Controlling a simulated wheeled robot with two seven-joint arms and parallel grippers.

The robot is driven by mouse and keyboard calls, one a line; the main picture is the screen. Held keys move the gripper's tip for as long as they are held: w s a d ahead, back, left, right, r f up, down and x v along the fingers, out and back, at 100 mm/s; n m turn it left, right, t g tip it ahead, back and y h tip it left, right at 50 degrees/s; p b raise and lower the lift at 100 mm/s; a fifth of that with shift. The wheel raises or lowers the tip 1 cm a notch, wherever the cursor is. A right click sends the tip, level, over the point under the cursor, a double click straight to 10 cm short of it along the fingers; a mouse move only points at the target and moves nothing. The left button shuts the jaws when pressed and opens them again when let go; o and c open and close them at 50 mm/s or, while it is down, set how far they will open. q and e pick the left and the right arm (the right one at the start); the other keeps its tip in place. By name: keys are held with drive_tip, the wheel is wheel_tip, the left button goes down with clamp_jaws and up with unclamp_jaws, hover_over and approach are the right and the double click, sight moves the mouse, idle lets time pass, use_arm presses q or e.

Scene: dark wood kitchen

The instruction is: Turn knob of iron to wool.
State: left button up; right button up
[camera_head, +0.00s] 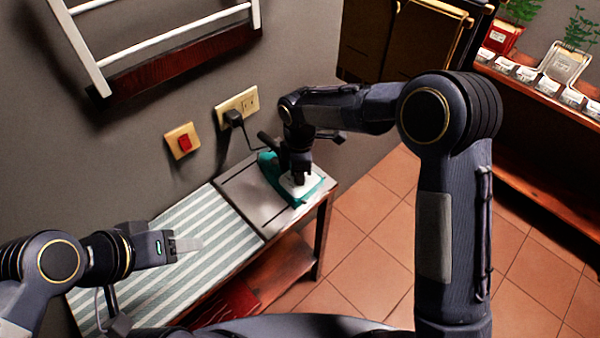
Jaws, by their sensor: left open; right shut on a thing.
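A teal and white iron (270,164) rests on the grey metal plate (241,197) at the right end of the ironing table. My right gripper (299,178) reaches down onto the iron from above and is shut on it, seemingly at its knob. The knob itself is hidden behind the fingers, so its setting cannot be read. My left gripper (188,245) is open and empty above the striped ironing surface (222,237), well to the left of the iron.
The iron's plug (234,118) sits in a wall socket (250,100), with its cord running down. A red switch (184,142) is on the wall. A white rack (170,35) hangs above. A shelf with jars (550,85) stands at right. Tiled floor (370,235) is clear.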

drive_tip(key=shift+m+b, duration=0.35)
drive_tip(key=shift+m, duration=1.35)
drive_tip(key=shift+r, duration=0.1)
drive_tip(key=o, duration=1)
wheel_tip(320, 180, up, 8)
drive_tip(key=shift+f, duration=0.15)
